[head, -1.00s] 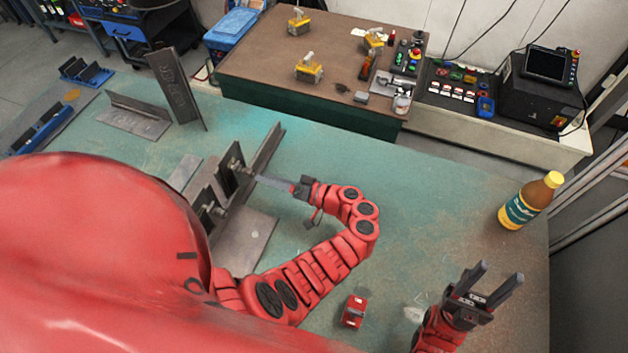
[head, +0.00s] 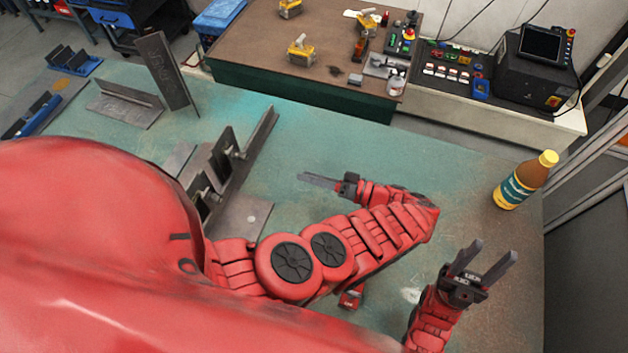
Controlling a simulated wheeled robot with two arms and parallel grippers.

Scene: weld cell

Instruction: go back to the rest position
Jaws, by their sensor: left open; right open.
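My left gripper (head: 318,181) is open, with its fingers pointing left over the green table (head: 370,140). It is seen edge-on, and nothing shows between its fingers. It is to the right of the dark metal fixture (head: 240,180) and apart from it. My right gripper (head: 490,255) is open and empty at the lower right, its fingers pointing up and to the right. It is below the bottle and clear of it.
A brown bottle with a yellow cap (head: 520,185) stands near the table's right edge. A small red object (head: 350,299) is partly hidden under my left arm. Steel angle pieces (head: 125,105) stand at the left. The table's far middle is clear.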

